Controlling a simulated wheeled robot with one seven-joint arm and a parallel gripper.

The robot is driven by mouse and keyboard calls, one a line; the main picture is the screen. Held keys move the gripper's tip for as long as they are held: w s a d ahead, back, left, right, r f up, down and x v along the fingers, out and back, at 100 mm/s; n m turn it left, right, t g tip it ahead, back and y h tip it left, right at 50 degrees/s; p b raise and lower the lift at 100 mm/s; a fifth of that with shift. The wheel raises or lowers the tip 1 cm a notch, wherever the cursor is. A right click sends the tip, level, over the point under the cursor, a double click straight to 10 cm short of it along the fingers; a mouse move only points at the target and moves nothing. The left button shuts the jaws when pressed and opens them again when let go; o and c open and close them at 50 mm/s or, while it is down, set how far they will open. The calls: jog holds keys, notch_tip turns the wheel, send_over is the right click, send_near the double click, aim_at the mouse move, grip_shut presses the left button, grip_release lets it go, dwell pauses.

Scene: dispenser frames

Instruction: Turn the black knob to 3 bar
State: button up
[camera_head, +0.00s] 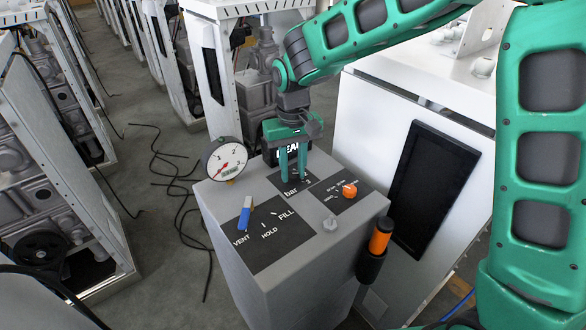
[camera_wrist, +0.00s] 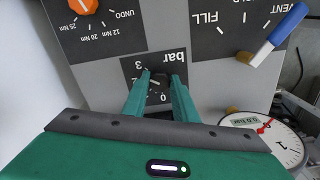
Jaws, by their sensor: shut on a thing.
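The black knob (camera_wrist: 159,80) sits on the dark "bar" panel (camera_wrist: 136,66), with 3 at one end of its scale and 0 at the other. My gripper (camera_head: 293,176) reaches straight down on it in the head view. In the wrist view my gripper (camera_wrist: 160,79) has one green finger on each side of the knob and is shut on it. The fingers hide much of the knob, so its exact pointing is unclear. The round pressure gauge (camera_head: 224,159) stands at the back left; its red needle points to the lower left, at the low end.
An orange-and-black tool (camera_head: 381,236) hangs at the right edge. A white cabinet (camera_head: 375,120) stands close behind right.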

aim_at(293, 173)
jog(key=shift+w+r+m, duration=0.1)
jog(key=shift+w+m, duration=0.2)
jog(key=shift+m, duration=0.9)
jog(key=o, duration=1)
jog(key=shift+o, duration=0.2)
jog(key=shift+s, duration=0.15)
notch_tip(293, 173, up, 11)
jog(key=shift+f, duration=0.2)
